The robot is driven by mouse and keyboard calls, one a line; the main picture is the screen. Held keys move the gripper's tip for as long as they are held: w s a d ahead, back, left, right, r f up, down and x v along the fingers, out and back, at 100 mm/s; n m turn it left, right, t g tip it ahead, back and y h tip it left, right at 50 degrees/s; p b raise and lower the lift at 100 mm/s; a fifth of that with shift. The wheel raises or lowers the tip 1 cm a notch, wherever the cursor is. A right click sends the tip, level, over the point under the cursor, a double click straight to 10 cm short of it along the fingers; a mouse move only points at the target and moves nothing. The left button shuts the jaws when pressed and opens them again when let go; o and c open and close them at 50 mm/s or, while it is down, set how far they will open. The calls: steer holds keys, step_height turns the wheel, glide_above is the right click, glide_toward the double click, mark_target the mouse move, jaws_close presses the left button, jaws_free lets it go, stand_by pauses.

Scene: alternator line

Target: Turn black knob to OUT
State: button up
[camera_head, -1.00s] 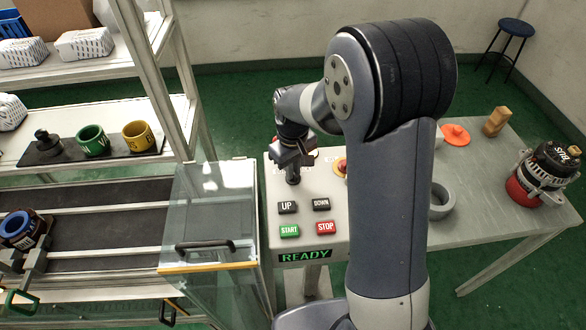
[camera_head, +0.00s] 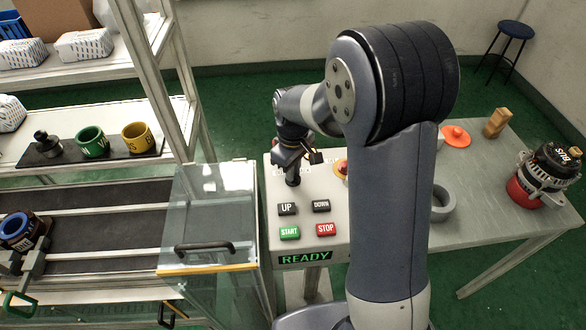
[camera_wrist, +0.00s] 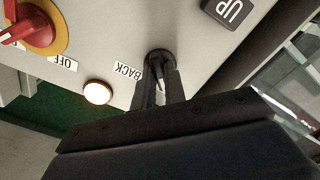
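The black knob (camera_wrist: 159,58) is on the sloped grey control panel (camera_wrist: 100,40), close to the BACK label (camera_wrist: 127,71) in the wrist view. My gripper (camera_wrist: 160,82) has its two fingers on either side of the knob's grip, with a light pointer mark between them. It looks shut on the knob. In the head view, my gripper (camera_head: 292,172) stands over the knob at the panel's upper left and mostly hides it. I cannot read an OUT label in either view.
A red rotary switch (camera_wrist: 28,28) with an OFF label and a lit white lamp (camera_wrist: 97,92) are near the knob. UP (camera_head: 287,208), DOWN (camera_head: 321,205), START (camera_head: 289,232) and STOP (camera_head: 326,229) buttons lie below. The display (camera_head: 305,257) reads READY. A glass guard (camera_head: 212,215) stands left.

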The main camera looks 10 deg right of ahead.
steer(key=o, duration=0.5)
steer(key=shift+c, duration=0.2)
step_height(320, 180, up, 11)
steer(key=shift+b, duration=0.35)
steer(key=shift+f, duration=0.15)
step_height(320, 180, down, 11)
steer(key=shift+r+p, duration=0.15)
steer(key=shift+p, duration=0.25)
stand_by(0.5)
